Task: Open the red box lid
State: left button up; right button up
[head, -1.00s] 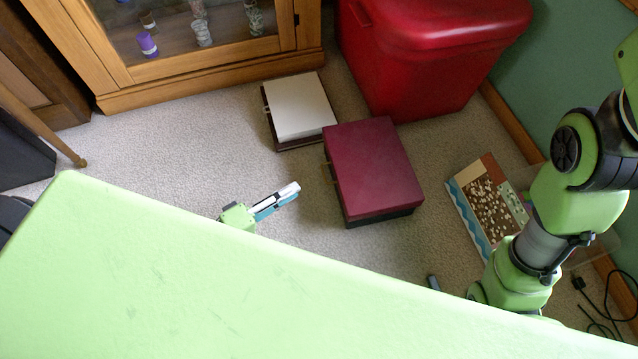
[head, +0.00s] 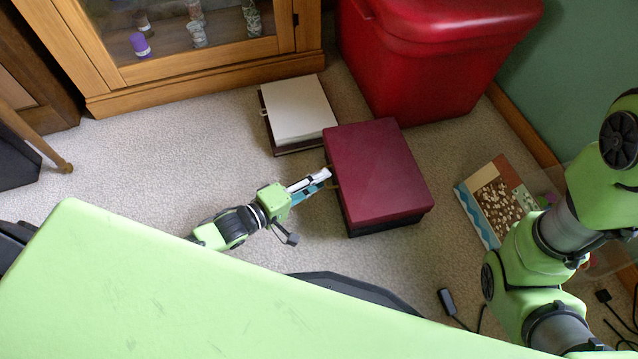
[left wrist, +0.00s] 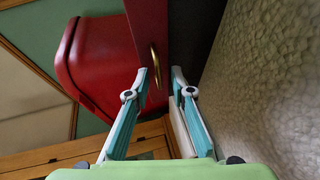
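The red box (head: 378,172) has a flat dark red lid over a black base and stands shut on the carpet in the middle of the head view. In the left wrist view its dark red lid (left wrist: 148,18) is seen close up with a brass handle (left wrist: 154,64). My left gripper (head: 326,175) is at the box's left side, by the handle. In the left wrist view its teal fingers (left wrist: 160,74) are apart and empty, with the handle just past the fingertips, between them. My right arm shows at the right, but its gripper is not in view.
A white-topped box (head: 298,108) lies just behind the red box. A big red bin (head: 425,65) and a wooden glass cabinet (head: 205,77) stand at the back. A tray of small pieces (head: 497,205) and cables lie at the right. Carpet to the left is free.

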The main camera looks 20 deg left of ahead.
pick_arm(q)
jog(key=shift+w+d, duration=0.15)
jog(key=shift+w, duration=0.05)
grip_shut()
